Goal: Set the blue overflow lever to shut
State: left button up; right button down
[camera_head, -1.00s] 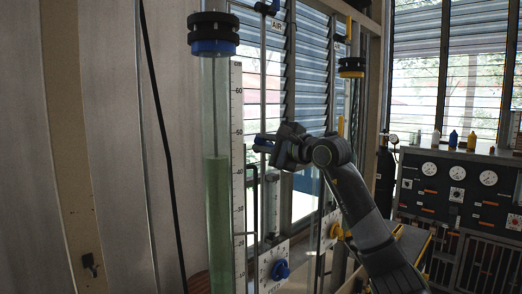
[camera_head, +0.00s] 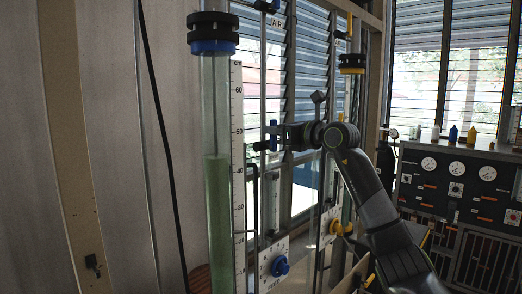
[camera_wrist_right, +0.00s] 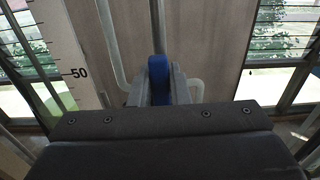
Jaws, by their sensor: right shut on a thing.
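The blue overflow lever (camera_head: 273,128) is beside the upper part of the tall green-filled clear column (camera_head: 217,185), just right of its scale. It stands about upright, partly covered by my right gripper (camera_head: 275,138). My right gripper reaches in from the right and is shut on the lever. In the right wrist view the blue lever (camera_wrist_right: 157,80) sits between the two grey fingers, in front of a vertical pipe. Any open or shut marking by the lever is not readable. My left gripper is not in view.
A scale strip (camera_head: 238,165) stands along the column. Below are a blue knob (camera_head: 280,266) on a white plate and a yellow knob (camera_head: 340,228). A second column with a yellow collar (camera_head: 352,70) stands behind my arm. A dark gauge console (camera_head: 460,190) is at right.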

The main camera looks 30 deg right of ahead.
jog(key=c, duration=1.3)
grip_release()
jog(key=shift+d+f, duration=0.1)
jog(key=b+v, duration=0.4)
jog(key=v, duration=0.3)
jog(key=shift+b, duration=0.35)
jog(key=b+v, duration=1)
jog(key=v, duration=0.7)
jog(key=shift+s+d, duration=0.1)
jog(key=shift+s, duration=0.05)
